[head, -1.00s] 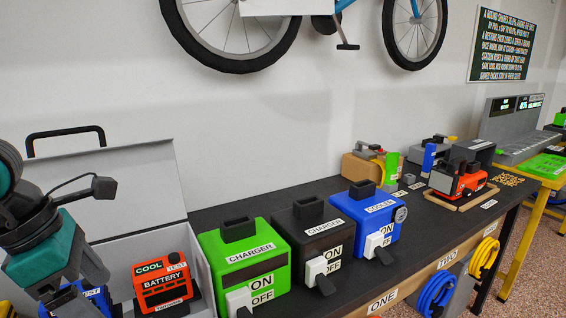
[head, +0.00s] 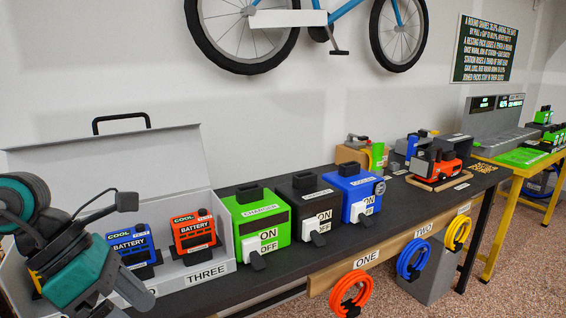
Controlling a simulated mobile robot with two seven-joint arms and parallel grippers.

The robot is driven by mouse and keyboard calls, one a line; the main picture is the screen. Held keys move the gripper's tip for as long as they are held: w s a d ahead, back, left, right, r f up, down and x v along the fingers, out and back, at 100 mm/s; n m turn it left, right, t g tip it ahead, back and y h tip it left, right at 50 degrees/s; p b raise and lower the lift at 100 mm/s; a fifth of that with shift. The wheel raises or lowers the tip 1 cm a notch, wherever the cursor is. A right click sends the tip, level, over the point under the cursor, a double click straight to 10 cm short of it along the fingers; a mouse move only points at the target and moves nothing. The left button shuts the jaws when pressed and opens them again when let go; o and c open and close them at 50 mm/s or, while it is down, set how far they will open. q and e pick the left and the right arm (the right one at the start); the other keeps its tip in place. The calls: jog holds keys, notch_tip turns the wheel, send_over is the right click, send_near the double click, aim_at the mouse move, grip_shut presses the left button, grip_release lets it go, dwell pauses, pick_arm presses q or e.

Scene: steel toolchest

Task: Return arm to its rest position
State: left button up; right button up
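My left arm comes in at the lower left, dark grey and teal. Its gripper (head: 122,300) is at the bottom left, pointing down and right in front of the grey case. Its fingers are partly cut off by the frame's lower edge, and their opening is unclear. I see nothing clearly held in it. My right arm and gripper are not in view.
An open grey case (head: 165,160) stands behind my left arm, with a blue battery (head: 131,243) and a red battery (head: 193,232) inside. Green (head: 245,211), black (head: 300,208) and blue (head: 352,190) boxes stand beside it. Coiled hoses hang along the bench front.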

pick_arm(q)
jog(key=w+d+r+n+t+h+p, duration=0.2)
jog(key=d+r+n+h, duration=0.2)
jog(key=d+n+h, duration=0.75)
jog(key=w+a+f+n+t+y, duration=0.2)
jog(key=w+f+n+t, duration=0.15)
jog(key=n+t, duration=0.45)
jog(key=w+a+f+n+t+y, duration=0.2)
jog(key=a+f+n+t+y, duration=0.15)
jog(key=n+t, duration=0.45)
jog(key=s+a+f+n+g+y+p, duration=0.1)
jog(key=s+a+f+n+g+y, duration=0.15)
jog(key=f+n+y, duration=0.7)
jog(key=s+a+f+n+g, duration=0.1)
jog(key=s+f+n, duration=0.3)
jog(key=f, duration=0.4)
jog(key=s+f+n+g+y, duration=0.1)
jog(key=s+f+n+g, duration=0.3)
jog(key=f, duration=0.3)
jog(key=shift+s+a+f, duration=0.35)
jog(key=shift+s, duration=0.55)
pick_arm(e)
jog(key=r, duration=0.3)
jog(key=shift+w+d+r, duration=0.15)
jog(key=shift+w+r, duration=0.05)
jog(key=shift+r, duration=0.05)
